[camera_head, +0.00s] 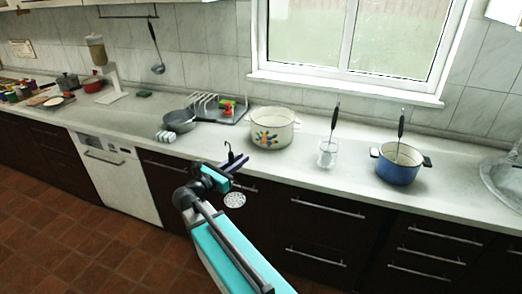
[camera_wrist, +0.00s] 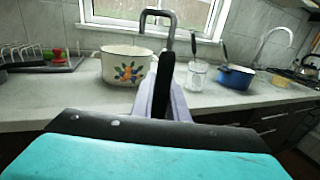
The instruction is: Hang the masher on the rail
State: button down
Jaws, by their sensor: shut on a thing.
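The masher hangs from my gripper (camera_head: 236,164), which is shut on its dark handle in front of the counter. Its round, perforated pale head (camera_head: 234,200) shows below the gripper in the head view. Its hooked upper end (camera_head: 229,149) points up above the fingers. In the wrist view the metal hook (camera_wrist: 158,20) rises above the black handle (camera_wrist: 165,85), between the purple fingers (camera_wrist: 162,97); the masher's head is hidden there. The rail (camera_head: 122,17) is on the tiled wall at the upper left, with a ladle (camera_head: 156,62) hanging from it.
A flowered white pot (camera_head: 272,130), a glass jar with a utensil (camera_head: 327,156) and a blue pot (camera_head: 396,170) stand on the counter. A grey pan (camera_head: 179,118) and dish rack (camera_head: 222,110) are left of them. Counter below the rail is partly clear.

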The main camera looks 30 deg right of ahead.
jog(key=s+a+f+n+t+y+b, duration=0.1)
jog(key=a+f+t, duration=0.1)
jog(key=a, duration=0.7)
jog(key=s+a+f+n+t+y+b, duration=0.1)
jog(key=a+f+n+t, duration=0.1)
jog(key=a, duration=0.7)
jog(key=shift+s+f+t+y, duration=0.3)
jog(key=shift+s+f, duration=0.05)
jog(key=shift+f, duration=0.45)
jog(key=shift+w, duration=0.1)
